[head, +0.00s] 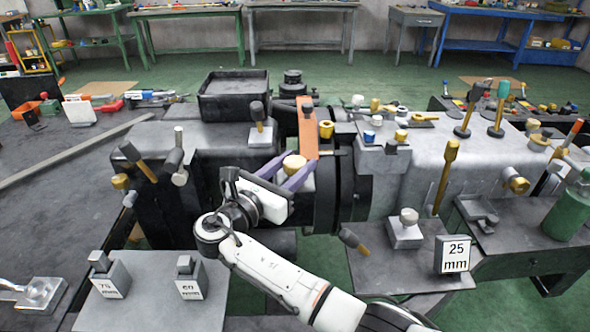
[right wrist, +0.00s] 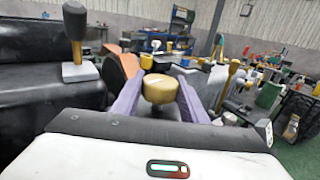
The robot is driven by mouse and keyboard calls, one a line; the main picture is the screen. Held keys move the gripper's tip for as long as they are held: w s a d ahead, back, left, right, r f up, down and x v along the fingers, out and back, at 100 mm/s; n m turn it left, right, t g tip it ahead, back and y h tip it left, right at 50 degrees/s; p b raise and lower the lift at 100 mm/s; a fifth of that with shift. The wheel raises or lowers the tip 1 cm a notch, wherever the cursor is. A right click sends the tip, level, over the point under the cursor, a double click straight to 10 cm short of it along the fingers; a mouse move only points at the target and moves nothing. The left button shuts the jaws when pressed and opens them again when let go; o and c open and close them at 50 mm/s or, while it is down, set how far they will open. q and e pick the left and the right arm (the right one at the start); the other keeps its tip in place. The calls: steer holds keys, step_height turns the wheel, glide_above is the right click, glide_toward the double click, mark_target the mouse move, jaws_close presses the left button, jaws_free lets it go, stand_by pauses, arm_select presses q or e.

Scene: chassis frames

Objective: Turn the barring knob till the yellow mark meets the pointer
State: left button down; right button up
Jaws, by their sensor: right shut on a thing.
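In the right wrist view the knob (right wrist: 160,90) stands between the fingers (right wrist: 161,97). An orange upright plate (head: 306,125) rises just behind the knob; I cannot tell if it is the pointer. A small yellow piece (head: 326,130) is right of the plate; I cannot tell if it is the mark. My left gripper is not in view.
A black-handled lever (head: 257,120) stands left of the plate, and a black tray (head: 234,95) lies behind it. A brass-handled rod (head: 447,175) and a "25 mm" block (head: 452,254) are to the right. Labelled blocks (head: 190,278) stand on the front left plate.

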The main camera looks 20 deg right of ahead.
mark_target(295, 161)
steer(key=shift+f+m+g+h+b, duration=0.1)
steer(key=shift+m+g+h+b, duration=0.55)
steer(key=shift+g, duration=0.25)
steer(key=shift+m, duration=0.25)
steer(key=o, duration=1)
steer(key=shift+o, duration=0.2)
step_height(295, 161, up, 10)
steer(key=shift+r+p, duration=0.1)
steer(key=shift+p, duration=0.45)
